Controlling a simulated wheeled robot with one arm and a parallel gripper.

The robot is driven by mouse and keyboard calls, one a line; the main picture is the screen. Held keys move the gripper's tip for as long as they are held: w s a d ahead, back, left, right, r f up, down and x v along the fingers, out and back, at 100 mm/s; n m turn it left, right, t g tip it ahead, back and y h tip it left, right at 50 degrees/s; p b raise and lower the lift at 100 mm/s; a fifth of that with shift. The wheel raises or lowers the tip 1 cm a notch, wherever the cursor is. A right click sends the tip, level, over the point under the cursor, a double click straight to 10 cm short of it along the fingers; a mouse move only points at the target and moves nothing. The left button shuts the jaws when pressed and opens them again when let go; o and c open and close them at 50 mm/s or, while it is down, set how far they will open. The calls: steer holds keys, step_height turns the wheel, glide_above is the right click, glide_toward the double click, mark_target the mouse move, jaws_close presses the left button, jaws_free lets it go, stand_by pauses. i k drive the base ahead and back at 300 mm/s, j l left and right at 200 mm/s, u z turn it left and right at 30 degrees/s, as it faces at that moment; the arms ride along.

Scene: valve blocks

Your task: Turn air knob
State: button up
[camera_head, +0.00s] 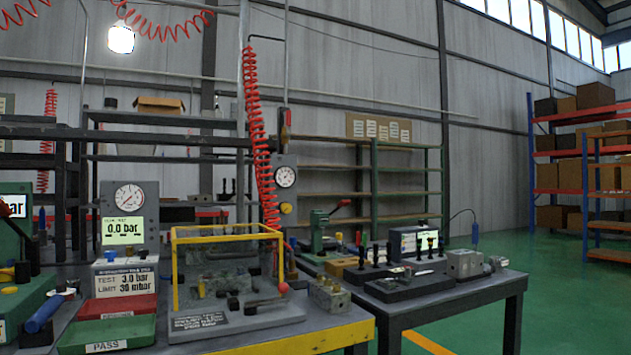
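A grey upright panel (287,192) stands behind the yellow-framed test rig, near the middle of the picture. It carries a round white gauge (285,177). A small yellow knob (286,208) sits below the gauge and looks like the air knob. Its turn position is too small to read. A coiled red hose (257,140) hangs just left of the panel and covers part of its left side. My gripper is not in view, and nothing is seen touching the knob.
The yellow-framed rig (228,232) stands on the near bench, in front and left of the knob. A gauge unit (129,215) reads 0.0 bar. Red (121,306) and green (108,335) trays lie at left. A second bench (450,300) holds valve blocks. Green floor is clear at right.

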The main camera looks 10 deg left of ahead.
mark_target(143, 254)
steer(key=u, duration=1.5)
steer(key=i+j, duration=0.1)
steer(key=j, duration=0.45)
steer(key=j+u, duration=0.1)
steer(key=j, duration=0.5)
steer(key=i+j, duration=0.15)
steer(key=j, duration=0.4)
steer(key=u, duration=0.05)
